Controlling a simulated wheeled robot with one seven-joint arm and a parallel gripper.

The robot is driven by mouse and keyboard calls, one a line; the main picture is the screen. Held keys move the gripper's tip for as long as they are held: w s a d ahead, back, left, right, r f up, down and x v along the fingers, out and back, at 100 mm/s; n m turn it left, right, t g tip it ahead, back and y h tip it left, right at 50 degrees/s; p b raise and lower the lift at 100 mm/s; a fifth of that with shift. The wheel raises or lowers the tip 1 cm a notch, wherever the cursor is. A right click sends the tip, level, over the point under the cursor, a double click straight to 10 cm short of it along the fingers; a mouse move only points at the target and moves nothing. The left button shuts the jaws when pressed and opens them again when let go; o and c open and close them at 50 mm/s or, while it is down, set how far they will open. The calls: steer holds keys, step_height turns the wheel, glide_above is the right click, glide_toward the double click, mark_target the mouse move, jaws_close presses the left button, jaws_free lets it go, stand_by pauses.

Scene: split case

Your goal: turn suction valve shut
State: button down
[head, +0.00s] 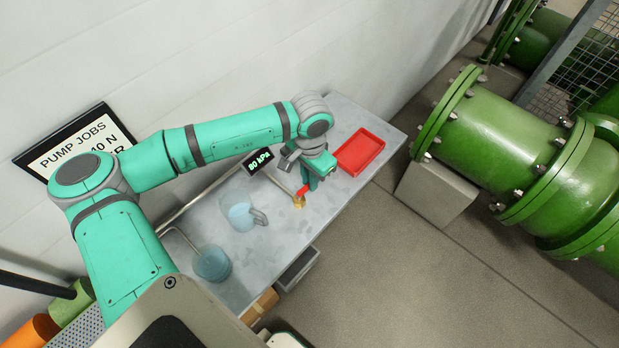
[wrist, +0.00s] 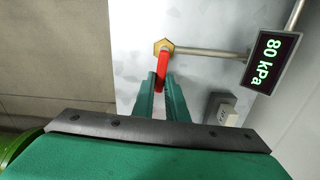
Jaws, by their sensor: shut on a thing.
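The suction valve is a brass hex body with a red lever handle (wrist: 162,70). Its brass body (wrist: 162,47) sits on the end of a grey pipe (wrist: 210,51) in the wrist view. In the head view the red handle (head: 302,191) and brass body (head: 298,203) show at the bench's front side. My gripper (wrist: 163,83) is shut on the red handle, with a teal finger on each side of it. In the head view my gripper (head: 308,184) partly hides the handle. A gauge display (wrist: 267,62) reads 80 kPa.
A red tray (head: 378,154) lies on the grey bench (head: 345,108) right of my gripper. A clear jug (head: 241,214) and a bluish cup (head: 212,264) stand to its left. A small grey switch box (wrist: 221,108) is near the gripper. Large green pipes (head: 490,130) stand across the floor.

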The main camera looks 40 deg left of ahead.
steer(key=m, duration=0.1)
steer(key=d+m, duration=0.1)
steer(key=m, duration=0.2)
steer(key=shift+s+d, duration=0.25)
steer(key=m, duration=0.2)
steer(key=s+d+m, duration=0.1)
steer(key=m, duration=0.1)
steer(key=shift+d+m, duration=0.15)
steer(key=shift+m, duration=0.15)
steer(key=m, duration=0.1)
steer(key=s+m, duration=0.1)
steer(key=m, duration=0.2)
steer(key=shift+s+d+m, duration=0.3)
steer(key=shift+d, duration=0.05)
steer(key=shift+s+m, duration=0.35)
steer(key=shift+m, duration=0.65)
steer(key=shift+s+m, duration=0.35)
steer(key=shift+m, duration=0.65)
steer(key=c, duration=1.8)
jaws_free()
steer(key=shift+o, duration=0.2)
step_height(320, 180, up, 11)
